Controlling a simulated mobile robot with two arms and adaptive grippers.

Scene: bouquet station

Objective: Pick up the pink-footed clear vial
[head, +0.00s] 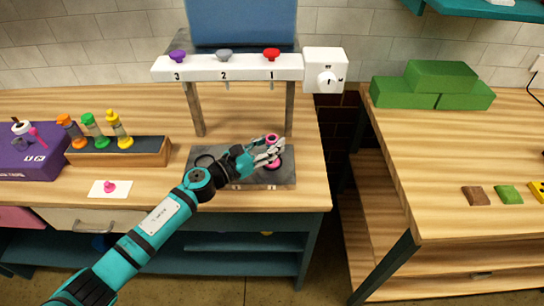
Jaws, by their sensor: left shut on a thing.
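My left gripper (270,151) is over the dark grey slab on the wooden table, and its fingers are shut on the pink-footed clear vial. The vial shows as a pink top (272,138) above the fingers and a pink foot (275,163) below them. The fingers hide most of its clear body. It looks about upright; I cannot tell whether its foot touches the slab (238,176). My right gripper is not in view.
A white bar (228,68) with purple, grey and red knobs stands over the slab on posts. A wooden rack (147,153) holds orange, green and yellow vials. A pink knob (109,186) lies on a white card. Green blocks (442,77) sit on the right table, past a gap.

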